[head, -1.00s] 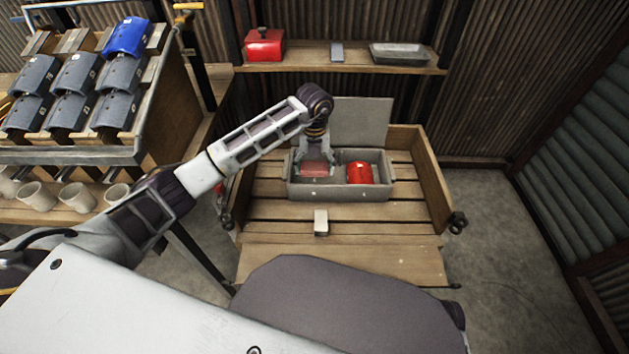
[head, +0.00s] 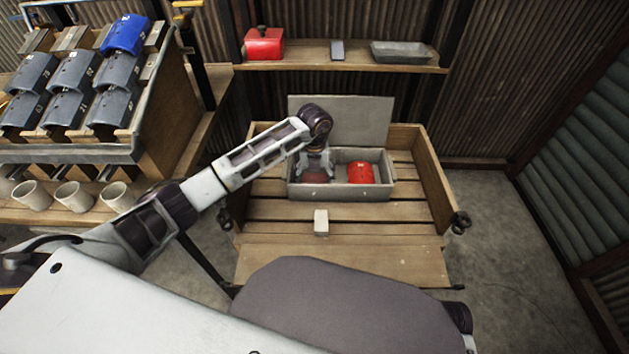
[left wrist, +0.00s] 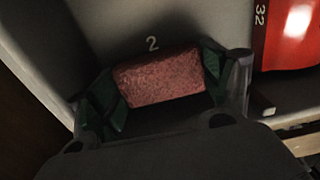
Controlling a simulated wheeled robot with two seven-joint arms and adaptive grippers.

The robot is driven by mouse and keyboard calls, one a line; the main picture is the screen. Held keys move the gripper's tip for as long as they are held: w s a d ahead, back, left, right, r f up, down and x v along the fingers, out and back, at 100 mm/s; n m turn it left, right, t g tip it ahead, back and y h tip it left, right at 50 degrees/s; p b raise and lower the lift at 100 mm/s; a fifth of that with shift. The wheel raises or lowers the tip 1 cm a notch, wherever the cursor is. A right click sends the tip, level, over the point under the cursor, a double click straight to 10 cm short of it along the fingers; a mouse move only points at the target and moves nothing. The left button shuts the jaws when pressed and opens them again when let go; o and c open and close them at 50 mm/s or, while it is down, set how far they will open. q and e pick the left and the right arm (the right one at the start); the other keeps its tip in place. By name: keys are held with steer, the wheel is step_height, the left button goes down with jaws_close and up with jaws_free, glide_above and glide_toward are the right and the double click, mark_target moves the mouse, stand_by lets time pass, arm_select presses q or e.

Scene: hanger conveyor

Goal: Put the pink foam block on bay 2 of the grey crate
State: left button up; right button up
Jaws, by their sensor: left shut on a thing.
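The pink foam block (left wrist: 162,78) is between the green pads of my left gripper (left wrist: 160,86) in the left wrist view, and the gripper is shut on it. In the head view the gripper (head: 316,172) is down inside the left part of the grey crate (head: 340,194), and the block (head: 315,177) shows dimly under it. The number 2 (left wrist: 152,43) is marked in this bay, just beyond the block. I cannot tell whether the block touches the crate floor. My right gripper is not in view.
A red object (head: 360,173), marked 32 in the wrist view, sits in the crate's right part. The crate has a raised lid (head: 365,119) behind it and stands in a wooden cart (head: 340,214). A small pale block (head: 321,222) lies in front of it.

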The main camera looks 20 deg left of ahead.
mark_target(314, 178)
arm_select(q)
steer(key=shift+f, duration=0.45)
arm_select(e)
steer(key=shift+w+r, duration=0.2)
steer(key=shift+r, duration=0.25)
arm_select(q)
steer(key=shift+f, duration=0.1)
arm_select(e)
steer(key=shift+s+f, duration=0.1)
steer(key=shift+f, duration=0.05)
arm_select(q)
steer(key=o, duration=0.7)
steer(key=shift+r, duration=0.55)
step_height(314, 178, up, 11)
steer(key=p, duration=0.2)
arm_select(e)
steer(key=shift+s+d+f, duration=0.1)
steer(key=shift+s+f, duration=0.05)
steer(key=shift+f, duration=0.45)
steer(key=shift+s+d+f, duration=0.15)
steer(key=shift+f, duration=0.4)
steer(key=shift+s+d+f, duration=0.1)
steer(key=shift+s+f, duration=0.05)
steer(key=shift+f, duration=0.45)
